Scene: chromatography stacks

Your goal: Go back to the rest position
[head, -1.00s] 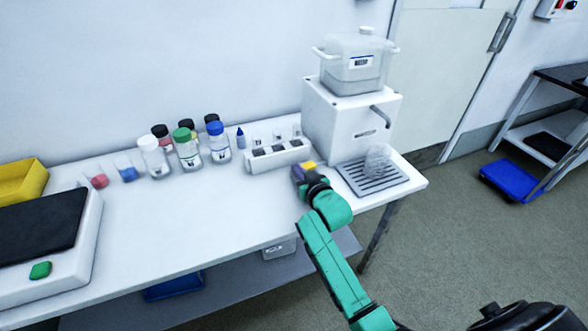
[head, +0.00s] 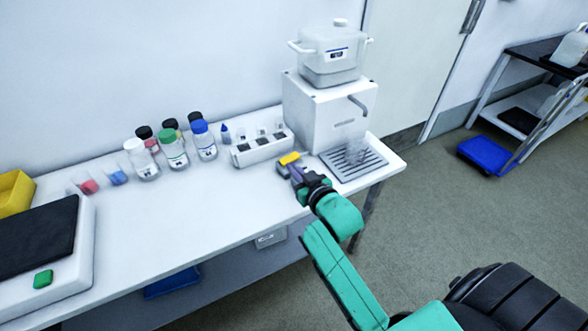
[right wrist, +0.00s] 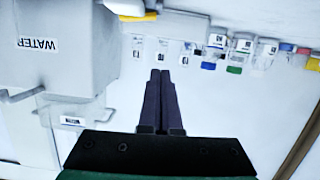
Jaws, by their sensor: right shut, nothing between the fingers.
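My right gripper (head: 298,172) is over the front right part of the white bench (head: 215,210) in the head view, close to a small yellow-topped item (head: 289,158). In the right wrist view the two dark fingers of this gripper (right wrist: 160,75) lie together, shut with nothing between them. The green right arm reaches in from the lower right. My left gripper is not in view.
A white dispenser (head: 327,115) with a clear tank (head: 329,50) stands behind a drip tray (head: 350,165) with a clear vessel. A slotted rack (head: 262,147) and several capped bottles (head: 172,150) stand left. Bare bench lies in front of them.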

